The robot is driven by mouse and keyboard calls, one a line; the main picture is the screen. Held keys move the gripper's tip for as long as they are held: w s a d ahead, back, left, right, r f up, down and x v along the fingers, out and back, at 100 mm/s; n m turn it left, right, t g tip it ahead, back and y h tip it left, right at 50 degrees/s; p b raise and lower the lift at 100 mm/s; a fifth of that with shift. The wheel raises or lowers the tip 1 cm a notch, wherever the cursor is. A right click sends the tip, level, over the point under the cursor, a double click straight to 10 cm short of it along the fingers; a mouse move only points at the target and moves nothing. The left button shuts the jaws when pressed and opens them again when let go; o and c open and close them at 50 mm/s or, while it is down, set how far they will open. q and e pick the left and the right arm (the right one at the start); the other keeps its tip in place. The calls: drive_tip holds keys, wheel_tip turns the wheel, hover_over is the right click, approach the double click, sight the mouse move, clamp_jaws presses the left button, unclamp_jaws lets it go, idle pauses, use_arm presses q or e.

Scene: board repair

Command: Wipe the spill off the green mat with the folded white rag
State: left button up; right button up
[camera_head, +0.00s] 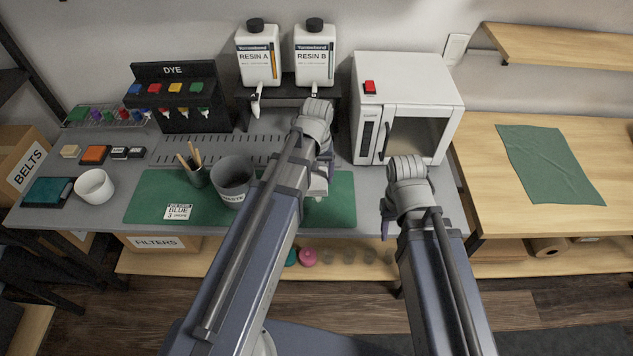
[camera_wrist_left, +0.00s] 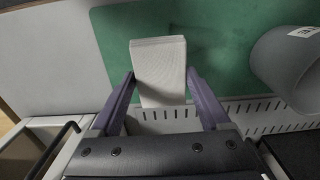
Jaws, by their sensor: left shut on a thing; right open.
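The folded white rag (camera_wrist_left: 160,65) is between the fingers of my left gripper (camera_wrist_left: 160,77) in the left wrist view, over the green mat (camera_wrist_left: 115,50). A small part of the rag shows under my left wrist in the head view (camera_head: 318,187). My left gripper (camera_head: 320,178) is shut on the rag, above the right part of the mat (camera_head: 145,200). I cannot tell whether the rag touches the mat. I cannot make out the spill clearly; a faint darker patch lies beside the rag. My right gripper (camera_head: 387,226) is open, near the bench's front edge, right of the mat.
A grey waste bin (camera_head: 233,182), a cup of sticks (camera_head: 195,172) and a "BLUE" card (camera_head: 179,212) stand on the mat's left half. Resin bottles (camera_head: 258,55) stand behind. A white oven (camera_head: 408,95) is at the right. A green cloth (camera_head: 550,165) lies on the wooden table.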

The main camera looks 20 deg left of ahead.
use_arm(q)
drive_tip(key=shift+f+b, duration=0.65)
drive_tip(key=shift+f, duration=0.05)
drive_tip(key=shift+r, duration=0.1)
